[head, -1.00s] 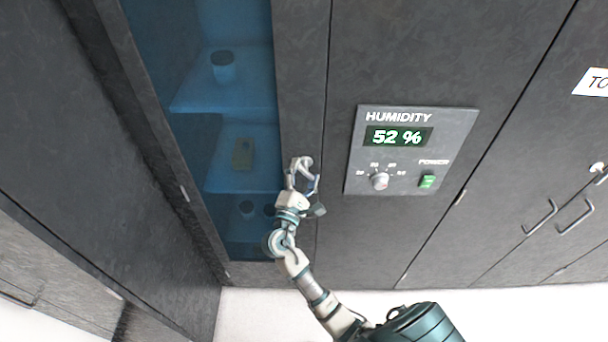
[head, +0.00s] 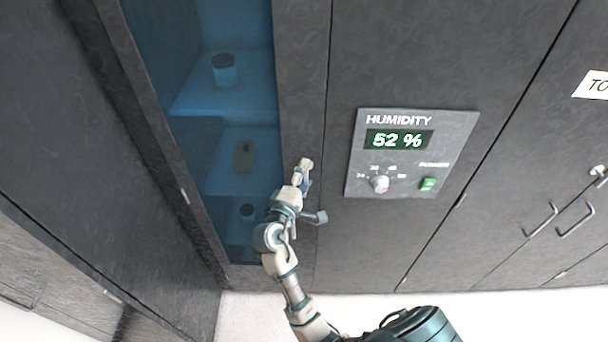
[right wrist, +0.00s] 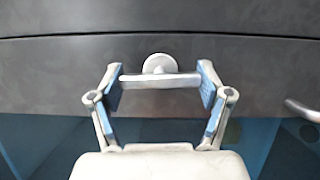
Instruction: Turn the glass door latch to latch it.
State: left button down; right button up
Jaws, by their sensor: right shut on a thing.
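The glass door (head: 300,60) has a dark grey frame around a blue-tinted pane. Its latch, a pale metal turn-piece with a round base and a crossbar, sits on the dark panel at the frame's edge; it shows in the right wrist view (right wrist: 160,79). My right gripper (head: 303,180) is at the latch and hides much of it in the head view. In the right wrist view its two blue-padded fingers (right wrist: 162,88) are shut on the crossbar, one at each end. The bar lies across the picture, roughly parallel to the door seam. My left gripper is not in view.
Right of the latch is a humidity panel (head: 447,130) reading 52 %, with a knob (head: 379,184) and green power switch (head: 428,184). Shelves behind the glass hold a jar (head: 223,70) and small items. A metal handle (right wrist: 301,110) is at the right in the wrist view.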

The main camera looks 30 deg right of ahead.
jog(key=shift+f, duration=0.15)
jog(key=o, duration=1.1)
jog(key=shift+d, duration=0.1)
jog(key=v, duration=0.7)
jog(key=shift+s+a, duration=0.15)
jog(key=shift+a, duration=0.15)
jog(key=shift+d, duration=0.1)
